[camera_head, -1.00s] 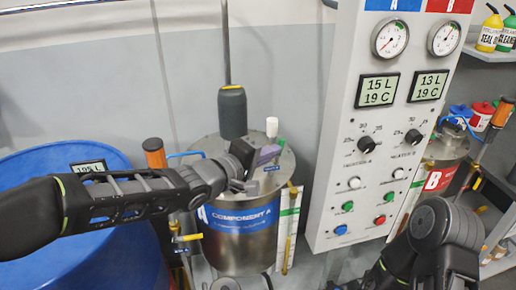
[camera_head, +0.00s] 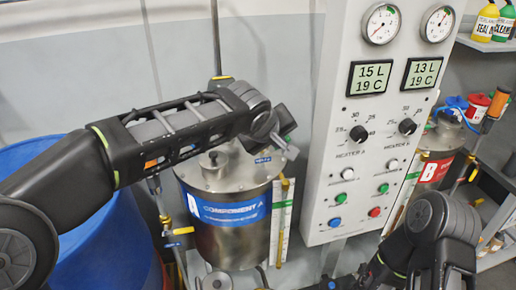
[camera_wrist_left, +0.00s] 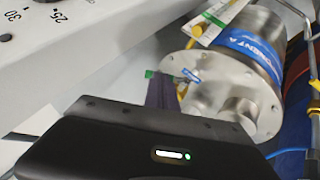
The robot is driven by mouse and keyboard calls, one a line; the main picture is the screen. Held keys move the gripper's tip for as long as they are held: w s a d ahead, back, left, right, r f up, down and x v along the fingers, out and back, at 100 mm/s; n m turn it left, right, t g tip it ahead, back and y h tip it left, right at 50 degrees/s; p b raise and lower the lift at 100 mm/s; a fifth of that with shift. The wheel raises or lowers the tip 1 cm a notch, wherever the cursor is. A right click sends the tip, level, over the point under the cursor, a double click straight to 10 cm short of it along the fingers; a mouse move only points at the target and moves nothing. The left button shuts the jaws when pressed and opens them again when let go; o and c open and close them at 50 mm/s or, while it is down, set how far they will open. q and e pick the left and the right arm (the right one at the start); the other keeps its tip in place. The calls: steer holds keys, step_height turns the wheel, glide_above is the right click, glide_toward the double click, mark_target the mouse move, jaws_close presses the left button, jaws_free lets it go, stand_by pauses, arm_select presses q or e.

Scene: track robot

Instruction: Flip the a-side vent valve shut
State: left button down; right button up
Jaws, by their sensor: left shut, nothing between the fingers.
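The Component A tank (camera_head: 228,240) is a steel drum with a blue label, seen behind my left forearm. A small blue tag (camera_head: 263,160) stands on its lid near the right rim, by my left gripper (camera_head: 288,148). In the left wrist view the blue tag (camera_wrist_left: 191,75) shows beside a small yellow piece (camera_wrist_left: 183,90), perhaps the vent valve's handle; its position is hard to tell. My left gripper (camera_wrist_left: 163,90) is shut and empty there, its dark fingers close to the yellow piece. Contact cannot be told. My right gripper is outside the views.
The control panel (camera_head: 372,120) with gauges, displays and knobs stands close right of my left gripper. A blue barrel (camera_head: 95,245) is at left. A level gauge strip (camera_head: 281,220) runs down the tank's side. The Component B tank (camera_head: 432,165) stands beyond the panel.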

arm_select(q)
steer(key=y+p, duration=0.1)
steer(key=d+m+g+y+p, duration=0.1)
steer(key=y, duration=0.1)
steer(key=shift+w+d+f, duration=0.1)
steer(key=shift+w+f, duration=0.05)
steer(key=shift+f, duration=0.25)
steer(key=shift+r+p, duration=0.55)
steer(key=shift+r, duration=0.25)
